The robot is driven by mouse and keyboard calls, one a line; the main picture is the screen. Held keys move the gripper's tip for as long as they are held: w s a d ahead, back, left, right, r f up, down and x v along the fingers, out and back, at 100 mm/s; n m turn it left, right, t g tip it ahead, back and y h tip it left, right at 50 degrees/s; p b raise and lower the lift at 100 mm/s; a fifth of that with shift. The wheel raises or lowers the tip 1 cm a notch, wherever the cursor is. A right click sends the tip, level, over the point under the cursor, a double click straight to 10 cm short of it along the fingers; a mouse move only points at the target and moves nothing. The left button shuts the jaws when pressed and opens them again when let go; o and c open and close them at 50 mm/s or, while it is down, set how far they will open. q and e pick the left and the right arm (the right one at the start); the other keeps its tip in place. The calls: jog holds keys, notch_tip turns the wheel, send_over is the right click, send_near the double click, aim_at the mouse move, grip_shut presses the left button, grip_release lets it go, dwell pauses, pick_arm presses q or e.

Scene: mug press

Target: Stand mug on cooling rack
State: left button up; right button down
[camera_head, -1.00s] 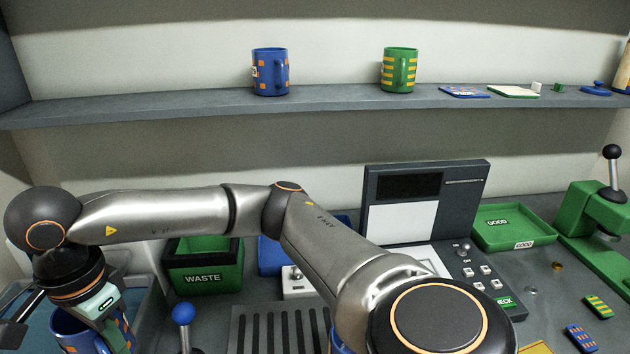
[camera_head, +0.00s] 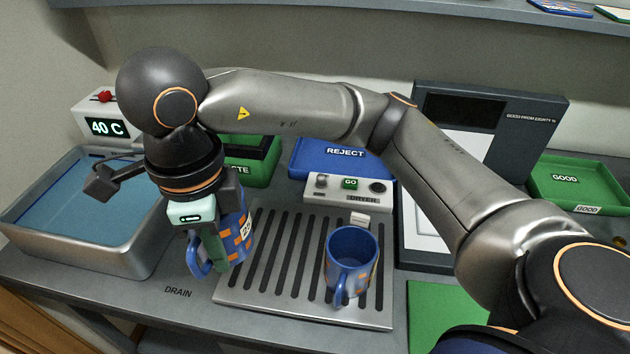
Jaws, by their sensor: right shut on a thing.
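My right gripper (camera_head: 213,250) is shut on a blue mug with orange squares (camera_head: 238,238). The wrist points down, and the mug's handle faces the front left. The held mug is over the left edge of the grey slotted cooling rack (camera_head: 300,309); I cannot tell whether its base touches. The wrist and gripper hide its upper part. A second blue mug with orange squares (camera_head: 352,262) stands upright on the right part of the rack, its handle toward the front. My left gripper is not in view.
A steel basin of blue water (camera_head: 130,262) is at the left, by a 40 C display (camera_head: 105,127). Behind the rack are the dryer panel (camera_head: 348,190), blue REJECT tray (camera_head: 345,152) and green waste bin (camera_head: 262,165). The rack's middle slots are clear.

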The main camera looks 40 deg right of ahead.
jog(key=w+d+f, duration=0.3)
jog(key=w+d, duration=0.2)
jog(key=d, duration=0.2)
jog(key=p, duration=0.1)
send_over(272, 245)
jog(key=f, duration=0.5)
jog(key=shift+s+a+f, duration=0.15)
jog(key=shift+s+a, duration=0.2)
jog(key=shift+a, duration=0.05)
jog(key=shift+w+d+f, duration=0.1)
jog(key=shift+w+f, duration=0.05)
jog(key=shift+f, duration=0.1)
jog(key=f, duration=0.3)
jog(key=shift+w+d+f+p, duration=0.2)
jog(key=shift+d+f+p, duration=0.15)
jog(key=shift+f, duration=0.1)
jog(key=shift+f, duration=0.1)
jog(key=c, duration=1.5)
grip_release()
jog(key=shift+f, duration=0.15)
jog(key=o, duration=0.5)
